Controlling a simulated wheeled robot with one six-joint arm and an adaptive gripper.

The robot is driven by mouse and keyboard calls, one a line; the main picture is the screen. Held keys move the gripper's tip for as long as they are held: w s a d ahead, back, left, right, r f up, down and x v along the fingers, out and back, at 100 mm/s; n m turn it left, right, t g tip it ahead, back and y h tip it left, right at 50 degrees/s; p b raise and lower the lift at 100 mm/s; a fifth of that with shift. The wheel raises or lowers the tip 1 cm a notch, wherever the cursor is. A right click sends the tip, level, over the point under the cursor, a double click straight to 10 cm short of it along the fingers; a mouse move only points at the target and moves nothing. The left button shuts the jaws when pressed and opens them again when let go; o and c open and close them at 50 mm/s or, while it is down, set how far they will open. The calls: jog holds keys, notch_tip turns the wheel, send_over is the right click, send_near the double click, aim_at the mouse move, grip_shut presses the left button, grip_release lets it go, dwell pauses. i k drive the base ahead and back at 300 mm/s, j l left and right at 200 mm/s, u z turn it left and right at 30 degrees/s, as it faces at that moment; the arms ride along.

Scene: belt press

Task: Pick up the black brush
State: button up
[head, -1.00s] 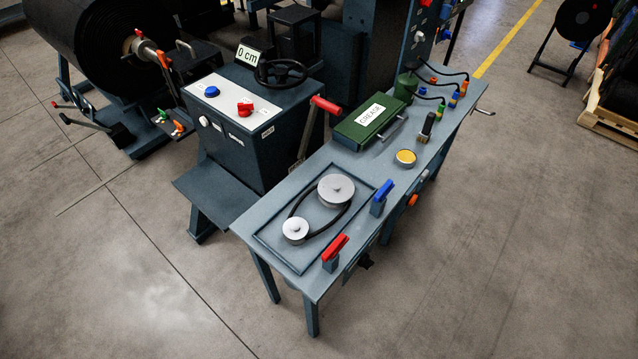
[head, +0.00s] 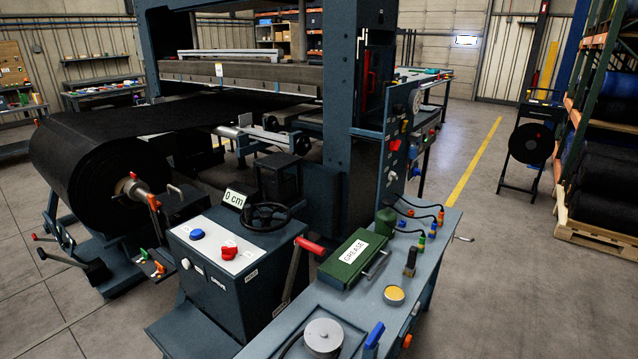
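A small upright black item with a tan lower part, which looks like the black brush (head: 410,262), stands on the grey-blue workbench (head: 436,250). It is right of the green box labelled GREASE (head: 352,262) and behind the round yellow-topped tin (head: 394,294). It is small here, so its details are hard to make out. My gripper is not in view, and nothing is seen touching the item.
A control box with a handwheel (head: 265,217) and a red-handled lever (head: 308,245) stand left of the bench. Cables and coloured connectors (head: 436,218) are at its far end. Open floor (head: 520,270) lies to the right, before a pallet rack (head: 600,235).

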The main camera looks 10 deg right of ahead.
aim_at(409, 268)
jog(key=i+l+z, duration=0.4)
jog(key=i+l, duration=0.3)
jog(key=l, duration=0.2)
jog(key=i+l+z, duration=0.35)
jog(key=i+l, duration=0.3)
jog(key=i, duration=0.2)
